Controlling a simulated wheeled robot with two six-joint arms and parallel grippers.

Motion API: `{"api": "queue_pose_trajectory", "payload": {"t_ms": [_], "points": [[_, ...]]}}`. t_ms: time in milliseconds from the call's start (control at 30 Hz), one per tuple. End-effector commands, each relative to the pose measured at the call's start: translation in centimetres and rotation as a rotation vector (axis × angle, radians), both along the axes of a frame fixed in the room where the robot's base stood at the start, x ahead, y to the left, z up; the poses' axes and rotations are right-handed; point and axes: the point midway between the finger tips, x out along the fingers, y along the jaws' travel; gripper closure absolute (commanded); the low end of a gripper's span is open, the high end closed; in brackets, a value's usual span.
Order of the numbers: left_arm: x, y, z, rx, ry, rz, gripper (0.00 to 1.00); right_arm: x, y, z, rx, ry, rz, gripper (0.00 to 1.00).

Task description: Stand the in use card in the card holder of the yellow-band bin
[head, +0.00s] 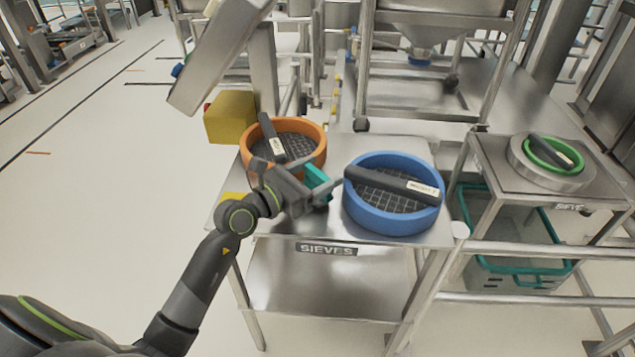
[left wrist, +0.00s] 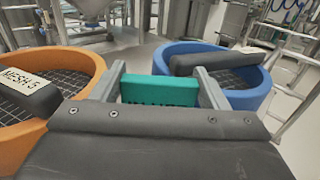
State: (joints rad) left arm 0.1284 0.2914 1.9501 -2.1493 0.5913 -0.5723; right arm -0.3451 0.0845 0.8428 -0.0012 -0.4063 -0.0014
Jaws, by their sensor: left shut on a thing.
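My left gripper (head: 316,180) is shut on a teal card (head: 319,184), above the steel table between the orange and blue sieves. In the left wrist view the teal card (left wrist: 158,89) stands upright between the two fingers (left wrist: 158,88). Dark lettering shows along its lower part, partly hidden by the gripper body, so I cannot read it fully. I cannot make out a yellow-band bin or a card holder in either view. My right gripper is not in view.
An orange sieve (head: 246,150) and a blue sieve (head: 388,217) stand on the table marked SIEVES (head: 327,249), each with a dark bar across it. A yellow box (head: 230,117) is behind left. A green-ringed sieve (head: 553,158) is at right, above a teal-rimmed crate (head: 520,268). Floor at left is clear.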

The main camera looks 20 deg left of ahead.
Motion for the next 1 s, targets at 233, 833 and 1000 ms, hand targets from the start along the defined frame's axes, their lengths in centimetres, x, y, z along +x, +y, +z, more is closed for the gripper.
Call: {"api": "queue_pose_trajectory", "payload": {"t_ms": [233,833,1000], "points": [[-0.03,-0.01,-1.18,0.000,-0.001,0.000,0.56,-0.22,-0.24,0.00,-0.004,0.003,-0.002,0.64],[-0.02,-0.01,-1.45,0.001,0.000,0.000,0.10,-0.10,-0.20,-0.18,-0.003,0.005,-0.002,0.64],[-0.02,-0.01,-1.07,0.001,-0.002,0.000,0.10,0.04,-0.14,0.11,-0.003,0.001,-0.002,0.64]]}}
